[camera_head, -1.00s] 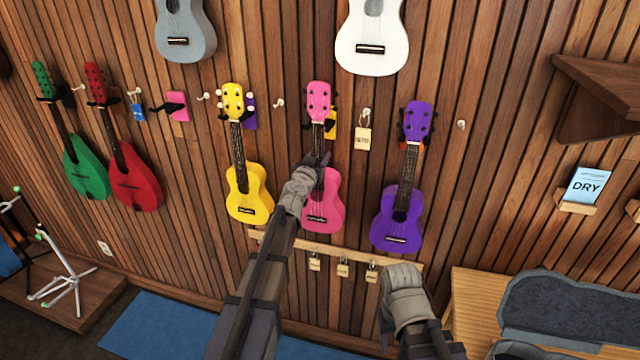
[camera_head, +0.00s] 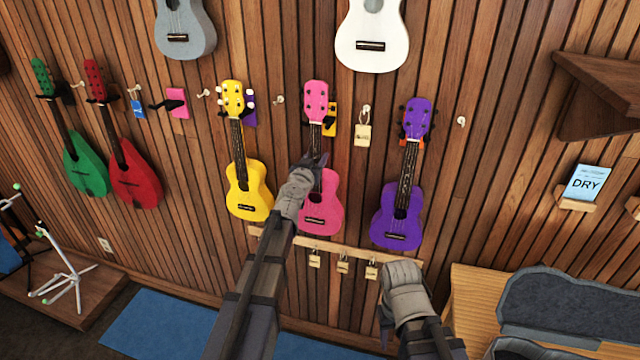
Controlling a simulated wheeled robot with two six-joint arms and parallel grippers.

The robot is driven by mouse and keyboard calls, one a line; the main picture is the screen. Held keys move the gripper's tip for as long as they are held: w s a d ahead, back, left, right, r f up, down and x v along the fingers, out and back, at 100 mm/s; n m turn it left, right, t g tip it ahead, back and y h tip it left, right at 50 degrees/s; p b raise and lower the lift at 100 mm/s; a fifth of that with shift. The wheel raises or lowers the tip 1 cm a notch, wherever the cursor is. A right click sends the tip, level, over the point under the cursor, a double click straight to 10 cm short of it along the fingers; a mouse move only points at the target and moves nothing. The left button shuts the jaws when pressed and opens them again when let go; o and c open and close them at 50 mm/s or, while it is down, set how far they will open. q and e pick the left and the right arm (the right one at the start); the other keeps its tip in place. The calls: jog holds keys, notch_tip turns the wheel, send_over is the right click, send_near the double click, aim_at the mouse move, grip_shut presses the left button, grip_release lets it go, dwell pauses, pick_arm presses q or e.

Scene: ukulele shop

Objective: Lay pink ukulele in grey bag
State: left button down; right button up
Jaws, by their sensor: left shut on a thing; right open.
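The pink ukulele (camera_head: 322,205) hangs upright against the slatted wall, its head at a wall hanger. My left gripper (camera_head: 316,162) is shut on its neck, just above the body, and my wrist covers part of the body's left side. My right gripper (camera_head: 385,335) is low in front of the wall, open and empty; its fingers are mostly hidden behind its wrist. A grey open case or bag (camera_head: 570,305) lies on the wooden bench at the lower right, partly cut off by the picture edge.
A yellow ukulele (camera_head: 247,190) hangs close on the left, a purple one (camera_head: 398,215) on the right. A wooden rail (camera_head: 330,245) with small tags runs below. A wooden shelf (camera_head: 600,95) and a DRY card (camera_head: 588,184) are at the right.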

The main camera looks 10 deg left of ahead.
pick_arm(q)
jog(key=shift+s, duration=1.25)
jog(key=s, duration=0.6)
jog(key=shift+a, duration=0.15)
dwell(0.4)
dwell(0.9)
